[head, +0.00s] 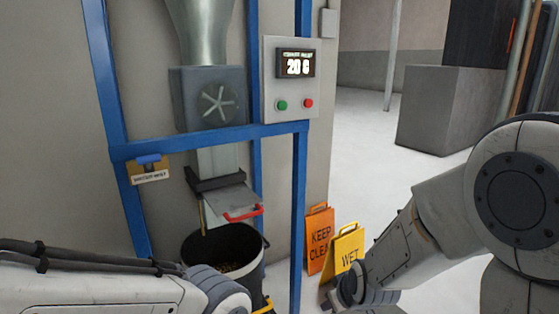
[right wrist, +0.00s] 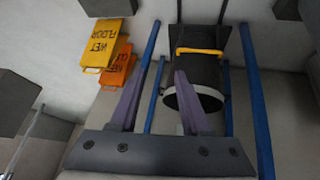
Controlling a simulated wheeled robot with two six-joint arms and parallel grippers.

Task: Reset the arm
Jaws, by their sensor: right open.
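My right arm (head: 430,220) comes in from the right in the head view and reaches down toward the floor signs. In the right wrist view my right gripper (right wrist: 161,85) has its two fingers apart with nothing between them. My left arm (head: 100,292) lies along the bottom left edge of the head view, in front of the bucket's lower part. Its gripper is out of frame. A black bucket (head: 258,283) with a white rim stands under the chute, with dark brownish material inside. It also shows in the right wrist view (right wrist: 205,72), beyond the fingers.
A blue frame (head: 210,139) stands around the chute with its red-handled gate (head: 235,202). A control box (head: 291,80) reads about 20 and has green and red buttons. Orange (head: 319,238) and yellow (head: 347,250) signs stand near my right arm. Floor behind them is open.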

